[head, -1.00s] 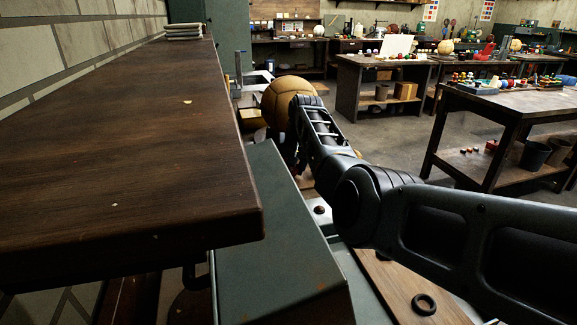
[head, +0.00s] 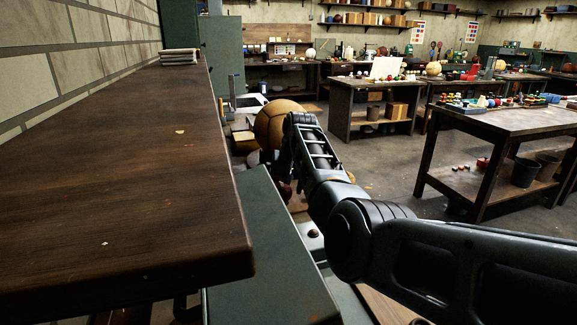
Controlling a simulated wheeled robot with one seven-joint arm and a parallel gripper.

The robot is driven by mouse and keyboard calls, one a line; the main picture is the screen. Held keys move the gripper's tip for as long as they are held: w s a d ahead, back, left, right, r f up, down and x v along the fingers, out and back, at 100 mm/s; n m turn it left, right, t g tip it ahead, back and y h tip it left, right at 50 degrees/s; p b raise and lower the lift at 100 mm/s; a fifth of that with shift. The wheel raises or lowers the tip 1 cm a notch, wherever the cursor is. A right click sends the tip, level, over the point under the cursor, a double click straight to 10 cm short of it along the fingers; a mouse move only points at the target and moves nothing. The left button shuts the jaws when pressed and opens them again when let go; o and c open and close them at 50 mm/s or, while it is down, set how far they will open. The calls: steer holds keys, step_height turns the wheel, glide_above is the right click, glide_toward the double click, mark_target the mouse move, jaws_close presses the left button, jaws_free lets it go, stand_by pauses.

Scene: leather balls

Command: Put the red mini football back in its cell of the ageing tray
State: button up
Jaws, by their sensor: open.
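My arm reaches in from the right, and my gripper (head: 276,172) points down at its far end, small, dark and partly hidden by my own wrist. Its jaws are open. A small dark red rounded shape (head: 285,191) shows just below the wrist; I cannot tell for sure whether it is the red mini football or whether it touches the jaws. The ageing tray and its cells cannot be made out; my arm and the green metal box may cover them.
A large tan ball (head: 271,122) stands right behind my wrist. A dark wooden shelf (head: 120,190) fills the left, close to me. A green metal box (head: 265,250) lies below it. A worktable (head: 515,125) with small coloured balls stands right, with open floor (head: 385,165) before it.

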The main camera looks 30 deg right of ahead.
steer(key=v, duration=1)
